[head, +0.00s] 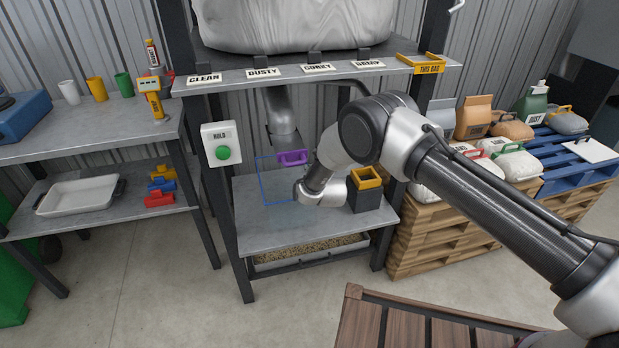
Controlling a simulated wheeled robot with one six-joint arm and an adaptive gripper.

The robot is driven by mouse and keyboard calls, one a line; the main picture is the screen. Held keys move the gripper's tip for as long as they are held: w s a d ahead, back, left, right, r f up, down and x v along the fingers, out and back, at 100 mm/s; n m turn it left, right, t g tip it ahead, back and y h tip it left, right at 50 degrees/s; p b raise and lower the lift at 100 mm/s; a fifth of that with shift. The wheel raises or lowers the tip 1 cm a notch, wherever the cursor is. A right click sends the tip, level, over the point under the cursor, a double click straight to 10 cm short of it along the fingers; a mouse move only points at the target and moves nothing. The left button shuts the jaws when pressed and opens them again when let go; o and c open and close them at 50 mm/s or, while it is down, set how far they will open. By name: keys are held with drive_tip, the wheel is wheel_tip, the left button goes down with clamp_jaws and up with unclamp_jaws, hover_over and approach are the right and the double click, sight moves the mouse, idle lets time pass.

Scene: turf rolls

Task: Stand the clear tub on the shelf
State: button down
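The clear tub (268,184) is see-through with thin blue edges. It shows in the head view above the grey lower shelf (262,236) of the middle stand, below the grey spout. A purple piece (293,157) shows at its upper right and looks like its handle or clip. The end of my arm, with my gripper (305,192), is at the tub's right side. The wrist hides part of the tub, and I cannot make out the fingers or whether they hold it. I cannot tell whether the tub's base touches the shelf.
A dark block with a yellow top (367,178) stands at the shelf's right. A green-button HOLD box (222,146) is on the left post. A labelled upper shelf (225,77) runs above. Stacked pallets with bags (455,230) stand right; a bench with a white tray (80,194) stands left.

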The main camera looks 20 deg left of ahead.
drive_tip(key=shift+f, duration=1.05)
drive_tip(key=c, duration=1.6)
unclamp_jaws()
drive_tip(key=shift+f, duration=0.1)
drive_tip(key=shift+c, duration=0.2)
drive_tip(key=v, duration=1.2)
